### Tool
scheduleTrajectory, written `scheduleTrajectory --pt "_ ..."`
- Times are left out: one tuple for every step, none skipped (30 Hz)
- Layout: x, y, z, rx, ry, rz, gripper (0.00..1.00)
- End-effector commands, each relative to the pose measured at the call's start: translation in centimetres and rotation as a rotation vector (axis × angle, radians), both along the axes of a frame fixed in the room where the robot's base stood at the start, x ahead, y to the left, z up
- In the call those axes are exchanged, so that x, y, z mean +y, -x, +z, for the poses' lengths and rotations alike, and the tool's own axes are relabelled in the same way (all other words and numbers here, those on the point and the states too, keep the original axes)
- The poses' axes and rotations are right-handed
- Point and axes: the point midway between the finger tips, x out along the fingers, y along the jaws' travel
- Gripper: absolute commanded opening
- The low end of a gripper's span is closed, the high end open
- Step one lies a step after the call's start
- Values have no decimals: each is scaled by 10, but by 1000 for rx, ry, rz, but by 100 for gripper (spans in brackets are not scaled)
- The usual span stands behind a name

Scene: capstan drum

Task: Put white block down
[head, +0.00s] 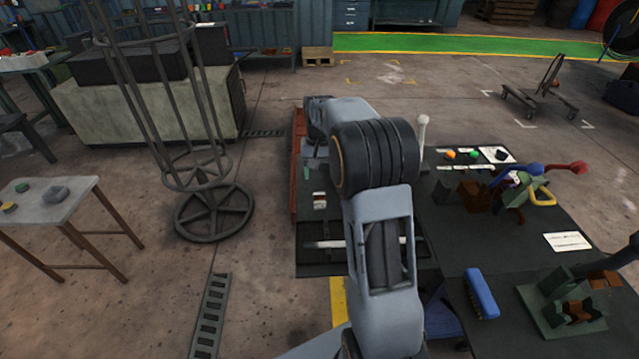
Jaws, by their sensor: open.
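My arm rises from the bottom middle and bends away at a dark banded joint. Its far end reaches over a dark bench top (314,228). What looks like my gripper (313,152) shows small below the wrist, left of the banded joint. It is open, but its fingertips are partly hidden and too small to make out. I cannot make out a white block for certain. A small whitish piece (319,200) with a dark part lies on the bench, nearer than the gripper; I cannot tell whether it is the block. My arm hides part of the bench.
A tall round metal frame (208,210) stands left of the bench. A small table (45,205) is at far left. The right bench holds a clamp fixture (475,195), a blue brush-like item (481,292) and a green fixture (560,305). Open floor lies behind.

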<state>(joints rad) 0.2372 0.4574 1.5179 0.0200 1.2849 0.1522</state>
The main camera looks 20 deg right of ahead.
Motion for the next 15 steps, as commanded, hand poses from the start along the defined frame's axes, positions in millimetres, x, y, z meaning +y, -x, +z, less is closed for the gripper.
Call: scheduleTrajectory --pt "-1 -1 7 -2 1 0 64" --pt "-1 -1 9 -1 0 0 64" --pt "-1 -1 12 -1 0 0 64" --pt "0 -1 15 -2 1 1 64" --pt "1 0 17 -4 1 3 64" --pt "3 2 22 -10 3 9 64" --pt "6 5 26 -18 4 16 64" --pt "10 10 30 -27 6 26 64" --pt "16 18 37 -42 10 41 64" --pt "22 25 42 -60 13 56 64" --pt "28 33 47 -76 17 73 64" --pt "38 47 53 -102 22 98 64" --pt "45 57 57 -121 26 119 64" --pt "51 69 60 -141 30 139 64" --pt "60 84 63 -168 36 166 64"
